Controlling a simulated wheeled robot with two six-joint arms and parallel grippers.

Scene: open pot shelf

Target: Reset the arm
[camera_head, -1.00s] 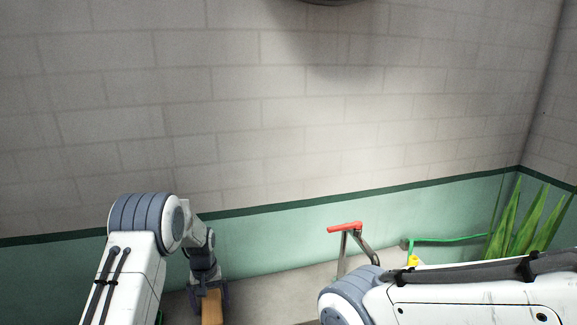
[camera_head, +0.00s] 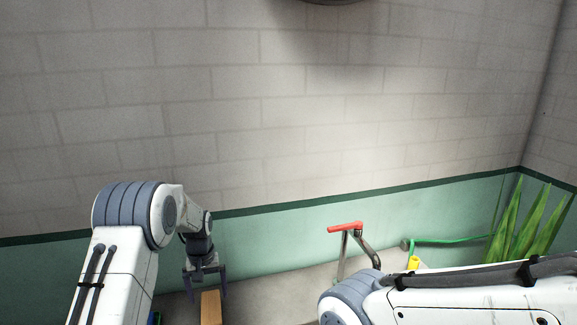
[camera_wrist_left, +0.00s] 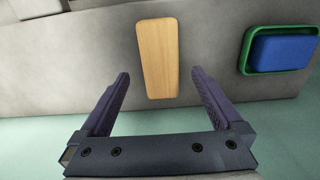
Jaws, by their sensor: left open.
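My left gripper (camera_head: 206,290) is at the lower left of the head view, pointing down with its two fingers apart.
A blue block (camera_wrist_left: 283,53) sits in a green tray (camera_wrist_left: 246,52) in the left wrist view. A red-handled metal tool (camera_head: 345,228), a yellow item (camera_head: 413,263), a green hose (camera_head: 455,240) and a plant (camera_head: 522,225) stand at the right. A brick wall (camera_head: 280,110) closes the back.

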